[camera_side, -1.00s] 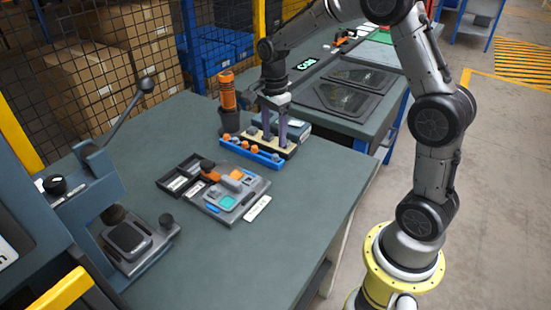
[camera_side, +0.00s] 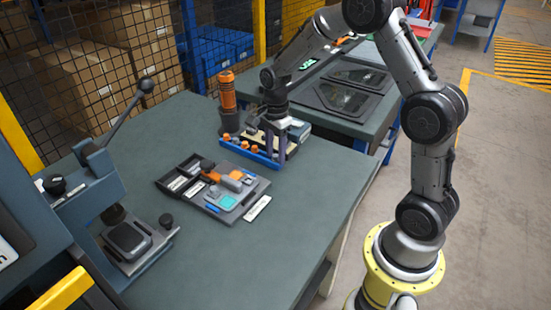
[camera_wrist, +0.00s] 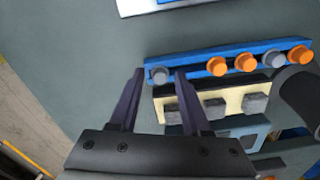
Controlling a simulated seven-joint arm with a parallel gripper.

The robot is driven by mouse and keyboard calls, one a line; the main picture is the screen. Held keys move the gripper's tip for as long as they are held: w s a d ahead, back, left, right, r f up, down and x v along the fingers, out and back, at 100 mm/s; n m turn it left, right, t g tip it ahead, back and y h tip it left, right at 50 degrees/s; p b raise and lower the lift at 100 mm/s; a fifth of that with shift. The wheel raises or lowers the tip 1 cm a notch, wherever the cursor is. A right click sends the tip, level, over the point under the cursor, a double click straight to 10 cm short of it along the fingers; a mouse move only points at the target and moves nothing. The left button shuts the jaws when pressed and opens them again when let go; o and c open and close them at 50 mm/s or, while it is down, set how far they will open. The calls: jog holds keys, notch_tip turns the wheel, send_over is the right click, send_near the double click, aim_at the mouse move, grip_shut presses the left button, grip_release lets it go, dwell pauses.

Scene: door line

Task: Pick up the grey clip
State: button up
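A grey clip (camera_wrist: 159,75), small and round-topped, sits at the left end of a blue rail (camera_wrist: 190,64) in the wrist view. My gripper (camera_wrist: 158,76) is open, one finger on each side of this clip, with gaps visible between the fingers and it. A second grey clip (camera_wrist: 273,60) sits further right on the rail, between orange clips (camera_wrist: 245,63). In the side view my gripper (camera_side: 276,156) points down at the right end of the blue rail (camera_side: 246,150); the fingers hide the clip there.
A cream rack (camera_wrist: 175,105) with grey blocks (camera_wrist: 254,103) lies right beside the rail. An orange-handled tool (camera_side: 227,92) stands in a dark holder behind. A grey tray of parts (camera_side: 235,200) lies in front. A lever press (camera_side: 125,240) stands left. The bench's right front is clear.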

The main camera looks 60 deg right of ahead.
grip_shut()
jog(key=shift+r, duration=0.15)
jog(key=shift+r, duration=0.55)
jog(key=s+a+r, duration=0.3)
jog(key=s+r, duration=0.8)
jog(key=s, duration=0.2)
jog(key=shift+s+a+r, duration=0.2)
jog(key=shift+s+r, duration=0.1)
jog(key=shift+r, duration=0.05)
